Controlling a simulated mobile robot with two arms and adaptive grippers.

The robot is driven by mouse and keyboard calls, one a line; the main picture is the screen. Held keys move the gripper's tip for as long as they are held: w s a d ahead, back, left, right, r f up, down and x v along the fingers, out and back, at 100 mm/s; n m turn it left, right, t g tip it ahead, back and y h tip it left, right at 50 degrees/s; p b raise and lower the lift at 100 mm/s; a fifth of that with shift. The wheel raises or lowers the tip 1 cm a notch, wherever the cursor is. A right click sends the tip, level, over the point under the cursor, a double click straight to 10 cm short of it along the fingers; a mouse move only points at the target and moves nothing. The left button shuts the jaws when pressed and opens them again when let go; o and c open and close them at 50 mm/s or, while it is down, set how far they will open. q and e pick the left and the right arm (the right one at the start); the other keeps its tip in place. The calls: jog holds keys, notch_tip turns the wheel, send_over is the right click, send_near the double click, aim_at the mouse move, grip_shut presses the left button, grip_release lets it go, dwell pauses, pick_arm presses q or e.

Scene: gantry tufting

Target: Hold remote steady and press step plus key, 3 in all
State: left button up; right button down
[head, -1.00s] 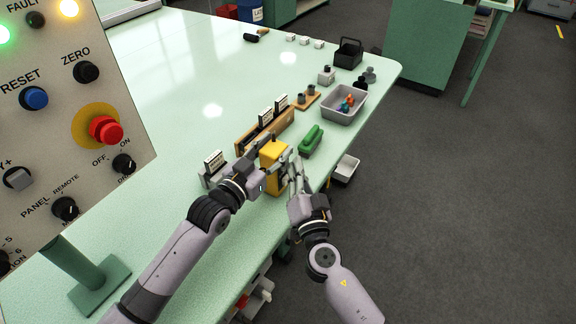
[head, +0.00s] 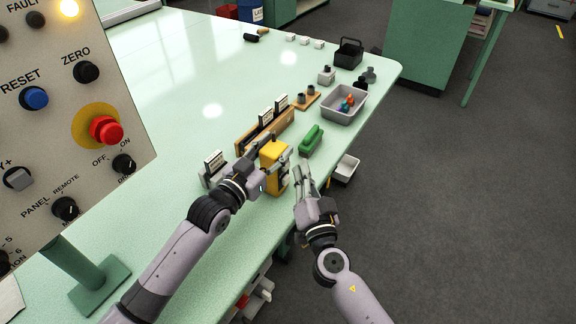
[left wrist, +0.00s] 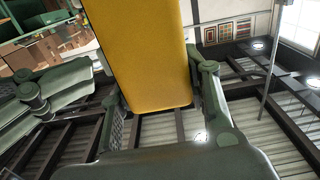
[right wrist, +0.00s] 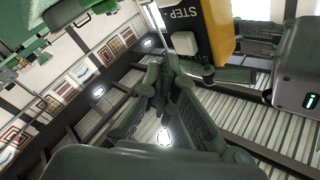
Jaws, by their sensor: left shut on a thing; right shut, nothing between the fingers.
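The yellow remote (head: 272,153) stands upright near the table's right edge. My left gripper (head: 266,166) is shut on it; in the left wrist view the remote's plain yellow back (left wrist: 148,50) fills the space between the fingers. My right gripper (head: 304,172) is shut and empty, to the right of the remote and apart from it. The right wrist view shows the remote's black face (right wrist: 186,20) with an upside-down STEP - label and a pale key (right wrist: 185,43). A step plus label is not readable. The right fingertips (right wrist: 160,68) are beside this face.
A control panel (head: 75,130) with an amber lamp lit stands at the left. Near the remote are a wooden rack (head: 247,146) with cards, a green block (head: 312,139) and a grey bin (head: 358,105).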

jog(key=shift+s+d, duration=0.75)
jog(key=shift+d, duration=0.3)
jog(key=shift+s+d, duration=0.75)
jog(key=shift+d, duration=0.25)
dwell(2.0)
jog(key=s+d, duration=0.2)
jog(key=d, duration=0.1)
jog(key=shift+s+d, duration=0.1)
jog(key=w+a, duration=0.5)
jog(key=a, duration=0.2)
jog(key=shift+a, duration=0.15)
dwell(0.4)
jog(key=shift+w+a, duration=0.1)
jog(key=shift+w, duration=0.05)
dwell(1.2)
